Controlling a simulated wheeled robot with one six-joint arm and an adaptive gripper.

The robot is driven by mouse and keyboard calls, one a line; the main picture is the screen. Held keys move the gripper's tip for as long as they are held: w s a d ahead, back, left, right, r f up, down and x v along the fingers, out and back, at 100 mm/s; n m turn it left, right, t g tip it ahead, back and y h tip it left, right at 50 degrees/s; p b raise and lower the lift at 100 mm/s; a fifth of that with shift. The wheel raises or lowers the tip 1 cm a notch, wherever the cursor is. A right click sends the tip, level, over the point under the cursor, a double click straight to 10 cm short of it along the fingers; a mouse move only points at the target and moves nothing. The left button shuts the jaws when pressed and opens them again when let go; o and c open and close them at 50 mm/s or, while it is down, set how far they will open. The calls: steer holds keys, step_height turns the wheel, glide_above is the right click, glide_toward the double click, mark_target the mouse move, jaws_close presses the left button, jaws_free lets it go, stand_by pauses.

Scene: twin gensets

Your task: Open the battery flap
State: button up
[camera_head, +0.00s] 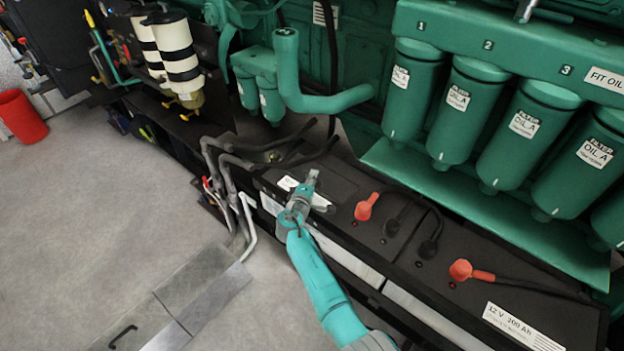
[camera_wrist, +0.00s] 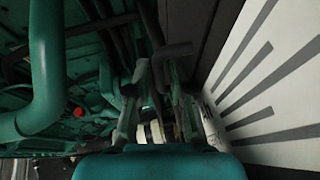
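The black battery box (camera_head: 345,240) lies along the foot of the green engine in the head view, with red-capped and black-capped terminals on top. I cannot make out a separate flap edge on it. A white label (camera_head: 318,200) lies on its left part; a white surface with dark stripes (camera_wrist: 275,75) fills the right of the wrist view. My gripper (camera_head: 311,179) is over this left part, beside the label; I cannot tell whether it touches. In the wrist view its two fingers (camera_wrist: 157,75) stand apart with a gap between them and nothing clearly held.
Red terminal caps (camera_head: 367,206) and black cables lie right of my gripper. Grey pipes (camera_head: 232,175) stand to its left. Green oil filters (camera_head: 455,110) hang above the box. A red bin (camera_head: 21,115) stands far left. The grey floor (camera_head: 90,220) at left is mostly clear.

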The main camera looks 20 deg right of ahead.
jaws_close()
steer(key=shift+r, duration=0.15)
